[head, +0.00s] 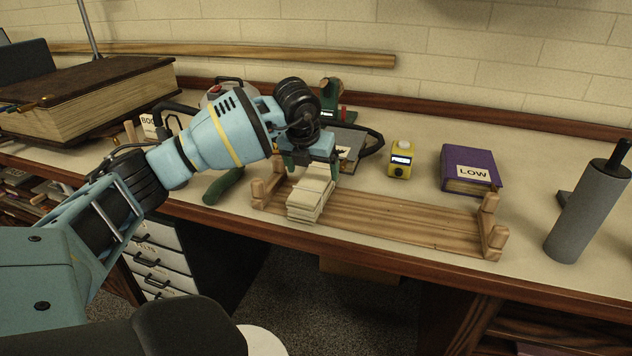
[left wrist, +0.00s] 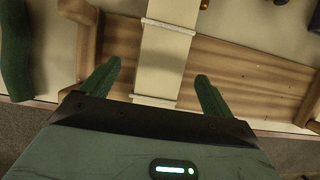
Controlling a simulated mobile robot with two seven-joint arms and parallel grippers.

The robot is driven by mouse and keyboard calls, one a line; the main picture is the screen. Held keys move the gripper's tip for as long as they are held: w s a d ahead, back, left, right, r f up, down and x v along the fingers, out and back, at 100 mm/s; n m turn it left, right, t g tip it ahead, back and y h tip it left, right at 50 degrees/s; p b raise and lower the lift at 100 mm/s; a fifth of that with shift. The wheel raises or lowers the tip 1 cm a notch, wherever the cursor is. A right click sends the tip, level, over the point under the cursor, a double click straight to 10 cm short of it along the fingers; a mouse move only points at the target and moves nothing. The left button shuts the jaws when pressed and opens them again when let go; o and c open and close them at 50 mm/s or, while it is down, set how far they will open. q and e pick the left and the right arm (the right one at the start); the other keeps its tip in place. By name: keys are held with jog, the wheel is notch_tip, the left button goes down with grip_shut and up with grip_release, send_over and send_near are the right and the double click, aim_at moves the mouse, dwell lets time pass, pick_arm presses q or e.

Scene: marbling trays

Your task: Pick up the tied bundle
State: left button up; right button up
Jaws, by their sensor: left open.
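The tied bundle (head: 311,201) is a pale stack of flat sheets or envelopes at the left end of a low wooden rack (head: 420,219). In the left wrist view the bundle (left wrist: 165,58) runs lengthwise between my fingers, with two light bands across it. My left gripper (head: 310,168) is open and points down over the far part of the bundle. In the left wrist view its green fingers (left wrist: 156,72) stand one on each side of the bundle, with a gap at each side. My right gripper is not in view.
A purple book (head: 468,168) marked LOW and a yellow device (head: 401,160) stand behind the rack. A grey cylinder (head: 588,210) stands at the right. A green object (head: 223,187) lies left of the rack. A big brown book (head: 95,95) is at the far left.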

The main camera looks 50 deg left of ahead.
aim_at(315, 178)
pick_arm(q)
jog(key=shift+b+x, duration=0.3)
jog(key=shift+x, duration=2.95)
jog(key=shift+d, duration=0.1)
jog(key=shift+r, duration=0.1)
jog(key=c, duration=1.3)
